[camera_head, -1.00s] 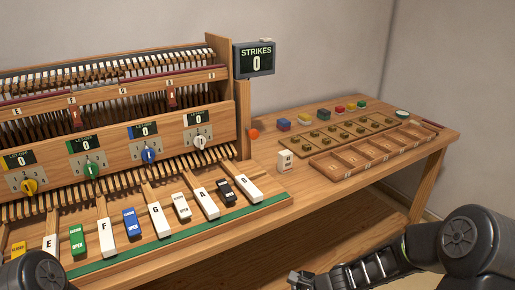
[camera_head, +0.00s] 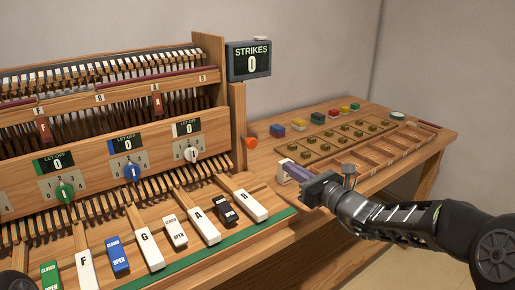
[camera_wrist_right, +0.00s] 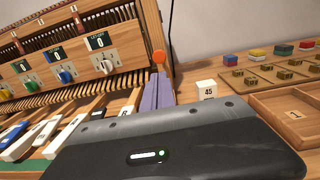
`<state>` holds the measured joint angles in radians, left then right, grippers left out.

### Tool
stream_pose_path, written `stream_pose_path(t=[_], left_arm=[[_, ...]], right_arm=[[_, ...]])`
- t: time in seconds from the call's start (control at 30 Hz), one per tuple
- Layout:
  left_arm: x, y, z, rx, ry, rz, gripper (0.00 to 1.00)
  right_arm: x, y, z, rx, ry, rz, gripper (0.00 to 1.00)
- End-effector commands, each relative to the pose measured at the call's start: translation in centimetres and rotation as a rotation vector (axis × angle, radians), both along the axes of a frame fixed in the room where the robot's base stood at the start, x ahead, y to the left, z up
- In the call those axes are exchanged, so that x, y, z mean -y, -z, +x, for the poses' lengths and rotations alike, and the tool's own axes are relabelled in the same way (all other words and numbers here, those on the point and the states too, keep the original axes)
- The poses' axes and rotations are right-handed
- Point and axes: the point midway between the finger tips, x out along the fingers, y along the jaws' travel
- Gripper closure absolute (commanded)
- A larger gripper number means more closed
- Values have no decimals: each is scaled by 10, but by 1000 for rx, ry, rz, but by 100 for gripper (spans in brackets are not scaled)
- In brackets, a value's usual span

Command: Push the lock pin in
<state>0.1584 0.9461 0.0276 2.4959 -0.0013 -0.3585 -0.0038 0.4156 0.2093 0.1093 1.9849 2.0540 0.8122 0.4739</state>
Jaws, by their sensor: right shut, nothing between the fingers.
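The lock pin appears to be the orange-red knob (camera_head: 250,143) sticking out of the right side of the wooden piano case. It also shows in the right wrist view (camera_wrist_right: 158,57), just beyond the fingertips. My right gripper (camera_head: 288,166) has purple fingers, shut and empty, and reaches in from the right. In the head view its tips are below and right of the knob, apart from it. The purple fingers also show in the right wrist view (camera_wrist_right: 157,80). My left gripper is out of view.
A white block marked 45 (camera_wrist_right: 206,88) stands on the table just right of the fingers; in the head view they partly hide it. A wooden tray (camera_head: 345,184), a board of brass pieces (camera_head: 315,152) and coloured blocks lie farther right. The STRIKES screen (camera_head: 250,60) stands above the knob.

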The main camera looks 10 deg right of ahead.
Motion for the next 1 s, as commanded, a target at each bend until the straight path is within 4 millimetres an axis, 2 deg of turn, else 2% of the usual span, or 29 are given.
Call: stream_pose_path(t=[0.17,0.37,0.8,1.0], left_arm=[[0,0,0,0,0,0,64],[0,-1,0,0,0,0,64],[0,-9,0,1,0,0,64],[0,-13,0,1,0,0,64]], right_arm=[[-2,1,3,-2,-2,-1,100],[-11,1,20,-2,-5,-2,100],[-44,-2,97,-3,-3,-1,100],[-54,-2,121,-2,-2,-2,100]])
